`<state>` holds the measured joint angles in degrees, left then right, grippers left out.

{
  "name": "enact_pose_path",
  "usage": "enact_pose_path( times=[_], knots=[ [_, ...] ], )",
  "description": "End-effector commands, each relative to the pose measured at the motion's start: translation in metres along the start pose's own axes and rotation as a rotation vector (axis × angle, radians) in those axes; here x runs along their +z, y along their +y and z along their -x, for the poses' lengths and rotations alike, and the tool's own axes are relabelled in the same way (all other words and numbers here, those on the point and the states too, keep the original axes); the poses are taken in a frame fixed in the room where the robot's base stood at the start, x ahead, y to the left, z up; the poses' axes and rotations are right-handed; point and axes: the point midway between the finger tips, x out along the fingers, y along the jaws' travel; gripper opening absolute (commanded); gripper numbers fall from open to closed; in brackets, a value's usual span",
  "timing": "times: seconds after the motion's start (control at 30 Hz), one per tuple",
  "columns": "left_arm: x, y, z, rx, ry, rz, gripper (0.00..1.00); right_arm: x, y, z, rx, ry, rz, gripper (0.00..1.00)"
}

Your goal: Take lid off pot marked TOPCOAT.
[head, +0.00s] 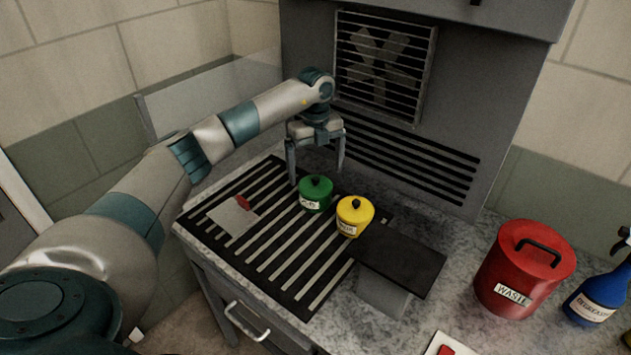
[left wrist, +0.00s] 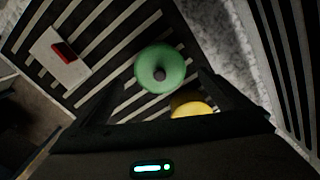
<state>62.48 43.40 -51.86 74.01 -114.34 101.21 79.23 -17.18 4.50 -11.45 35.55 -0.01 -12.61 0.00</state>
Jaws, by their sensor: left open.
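A green pot (head: 315,195) with a green lid and dark knob stands on the slotted grate. A yellow pot (head: 354,217) with a yellow lid and dark knob stands to its right and nearer. Both have small white labels, too small to read surely, so I cannot tell which says TOPCOAT. My left gripper (head: 316,172) is open and empty, pointing down just above and behind the green pot. In the left wrist view the green lid (left wrist: 160,68) lies ahead of the fingers, and the yellow lid (left wrist: 192,108) is partly hidden by the gripper. My right gripper is out of view.
A white card with a red piece (head: 232,217) lies on the grate's left. A dark raised plate (head: 400,258) stands right of the yellow pot. A red WASTE bin (head: 522,270) and a blue spray bottle (head: 597,295) stand further right. A vented cabinet (head: 400,120) rises behind.

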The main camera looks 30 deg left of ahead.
Motion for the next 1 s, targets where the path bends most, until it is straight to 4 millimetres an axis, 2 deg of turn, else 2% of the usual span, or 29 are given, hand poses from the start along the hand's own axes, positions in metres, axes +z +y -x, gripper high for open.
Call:
enact_pose_path(
  times=[0.07, 0.13, 0.3, 0.77, 0.93, 0.97, 1.0],
  knots=[
    [0.003, 0.001, -0.005, 0.003, 0.001, 0.000, 0.97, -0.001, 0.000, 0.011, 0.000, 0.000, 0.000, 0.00],
    [0.002, 0.000, -0.016, 0.002, 0.002, 0.000, 0.97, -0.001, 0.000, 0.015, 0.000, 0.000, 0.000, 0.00],
    [0.002, 0.000, -0.028, -0.001, 0.000, -0.001, 0.97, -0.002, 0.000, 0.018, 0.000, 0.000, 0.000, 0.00],
    [0.002, 0.000, -0.029, -0.001, 0.000, -0.001, 0.97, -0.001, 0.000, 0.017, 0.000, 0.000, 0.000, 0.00],
    [0.002, 0.000, -0.029, -0.001, 0.000, -0.001, 0.59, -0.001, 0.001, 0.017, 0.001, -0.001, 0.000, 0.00],
    [0.002, 0.000, -0.029, -0.001, 0.000, -0.001, 0.53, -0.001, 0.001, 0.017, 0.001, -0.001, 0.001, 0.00],
    [0.002, 0.000, -0.029, -0.001, 0.000, -0.001, 0.53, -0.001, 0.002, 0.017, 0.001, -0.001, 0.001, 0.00]
  ],
)
